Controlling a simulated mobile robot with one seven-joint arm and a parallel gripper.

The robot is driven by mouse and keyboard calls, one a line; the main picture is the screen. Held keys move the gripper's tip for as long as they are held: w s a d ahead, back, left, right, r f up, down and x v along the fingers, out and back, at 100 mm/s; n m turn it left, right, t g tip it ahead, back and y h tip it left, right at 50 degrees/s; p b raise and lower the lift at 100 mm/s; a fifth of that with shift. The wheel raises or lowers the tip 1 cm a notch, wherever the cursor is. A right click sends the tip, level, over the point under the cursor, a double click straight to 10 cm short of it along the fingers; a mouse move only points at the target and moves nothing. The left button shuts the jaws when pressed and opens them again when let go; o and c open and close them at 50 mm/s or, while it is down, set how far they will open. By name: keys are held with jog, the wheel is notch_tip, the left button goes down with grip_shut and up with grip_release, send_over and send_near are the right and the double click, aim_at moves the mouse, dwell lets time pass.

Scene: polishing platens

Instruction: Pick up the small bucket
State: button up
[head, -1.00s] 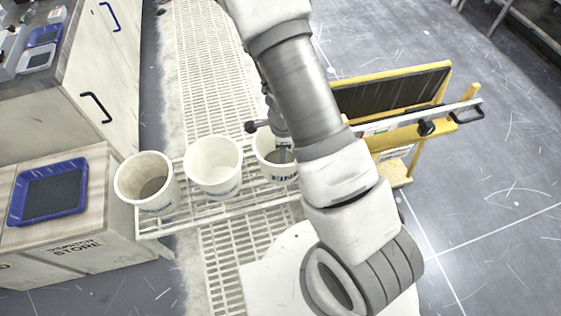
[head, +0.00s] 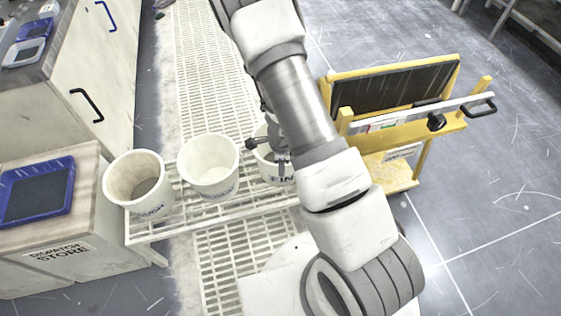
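Three white buckets stand in a row on a white wire rack (head: 190,222). The left bucket (head: 140,207) has greyish contents and lettering on its front. The middle bucket (head: 209,178) looks pale and empty inside. The right bucket (head: 272,178) shows "FIN" on its front and is partly covered by my arm.
A yellow frame (head: 415,120) with a dark panel and black-handled bar stands right of my arm. At the left are a wooden-topped cabinet (head: 85,225) with a blue tray (head: 37,191), and a taller cabinet (head: 95,75). Grey floor (head: 500,200) is open at the right.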

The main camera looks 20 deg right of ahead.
jog(key=shift+f, duration=0.1)
jog(key=shift+c, duration=0.2)
grip_shut()
dwell(1.2)
